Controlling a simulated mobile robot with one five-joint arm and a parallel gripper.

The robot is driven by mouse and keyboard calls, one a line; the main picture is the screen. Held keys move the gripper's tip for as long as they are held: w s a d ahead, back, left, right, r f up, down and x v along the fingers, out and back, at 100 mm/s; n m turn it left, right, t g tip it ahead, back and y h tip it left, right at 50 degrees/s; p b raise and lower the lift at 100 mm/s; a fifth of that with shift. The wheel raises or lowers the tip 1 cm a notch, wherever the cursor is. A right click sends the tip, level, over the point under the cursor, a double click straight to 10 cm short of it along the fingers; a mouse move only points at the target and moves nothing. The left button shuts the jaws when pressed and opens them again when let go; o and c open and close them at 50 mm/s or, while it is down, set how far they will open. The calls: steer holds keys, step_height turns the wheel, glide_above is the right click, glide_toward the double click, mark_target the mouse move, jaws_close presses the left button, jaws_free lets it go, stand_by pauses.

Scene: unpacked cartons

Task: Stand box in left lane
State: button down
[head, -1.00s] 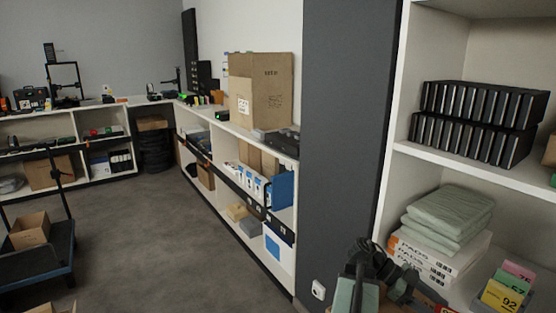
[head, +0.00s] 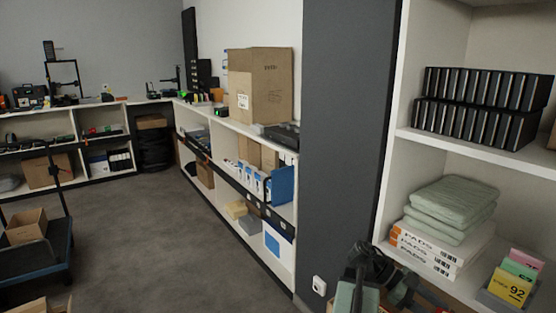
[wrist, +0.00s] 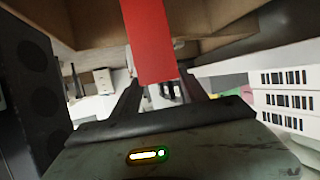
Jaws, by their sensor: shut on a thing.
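My gripper (wrist: 160,88) shows in the wrist view with a dark finger on each side of a red box (wrist: 150,38). It is shut on the box, which stands up from between the fingers, with its top cut off by the picture edge. In the head view only part of my arm shows at the bottom, and the red box cannot be made out there. I cannot tell which part of the shelf is the left lane.
White PADS boxes (head: 432,252) with green pads (head: 452,207) on top lie on the right shelf. Coloured cards (head: 512,288) stand in a grey holder beside them. Black cases (head: 480,103) fill the shelf above. In the wrist view, barcoded white boxes (wrist: 288,100) are at the right.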

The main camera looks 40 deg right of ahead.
step_height(320, 180, down, 5)
steer(key=b, duration=0.4)
steer(key=shift+f, duration=0.1)
step_height(320, 180, up, 37)
steer(key=p, duration=3.6)
steer(key=shift+f, duration=0.2)
steer(key=shift+s, duration=0.1)
